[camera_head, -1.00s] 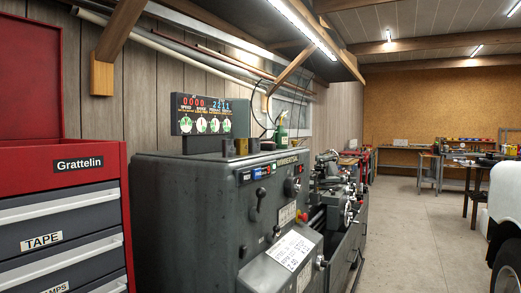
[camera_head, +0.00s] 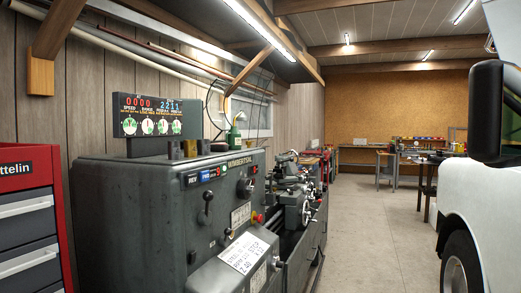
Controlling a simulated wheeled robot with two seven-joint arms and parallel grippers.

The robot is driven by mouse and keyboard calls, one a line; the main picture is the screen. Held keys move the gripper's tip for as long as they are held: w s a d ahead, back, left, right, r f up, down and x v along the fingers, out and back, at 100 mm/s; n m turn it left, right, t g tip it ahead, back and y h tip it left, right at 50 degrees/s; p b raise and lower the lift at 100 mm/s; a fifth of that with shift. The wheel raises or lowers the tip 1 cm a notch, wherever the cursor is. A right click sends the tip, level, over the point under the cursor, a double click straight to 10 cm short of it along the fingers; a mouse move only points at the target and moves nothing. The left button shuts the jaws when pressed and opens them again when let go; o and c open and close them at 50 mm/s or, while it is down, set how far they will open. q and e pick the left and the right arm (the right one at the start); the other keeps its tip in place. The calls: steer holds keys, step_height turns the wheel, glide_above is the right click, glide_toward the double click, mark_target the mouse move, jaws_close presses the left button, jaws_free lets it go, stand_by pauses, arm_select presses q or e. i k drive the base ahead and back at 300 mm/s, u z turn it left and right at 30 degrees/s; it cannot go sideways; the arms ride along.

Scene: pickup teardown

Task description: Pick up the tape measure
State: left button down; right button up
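I cannot make out a tape measure in the head view. Neither of my grippers is in view, so I cannot see whether they hold anything. A red tool chest (camera_head: 25,180) with dark drawers stands at the left edge, partly cut off by the frame.
A large grey lathe (camera_head: 140,215) fills the left and middle. A white vehicle (camera_head: 490,205) with a dark tyre and mirror stands at the right. Workbenches with small items (camera_head: 385,160) line the far end. The concrete floor (camera_head: 370,240) between lathe and vehicle is clear.

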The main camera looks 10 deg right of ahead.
mark_target(223, 148)
steer(key=z, duration=0.5)
steer(key=k, duration=1.15)
steer(key=z, duration=0.95)
steer(key=i, duration=1)
steer(key=u, duration=0.75)
steer(key=i, duration=1.15)
steer(key=u, duration=1.6)
steer(key=i, duration=0.25)
steer(key=u, duration=0.1)
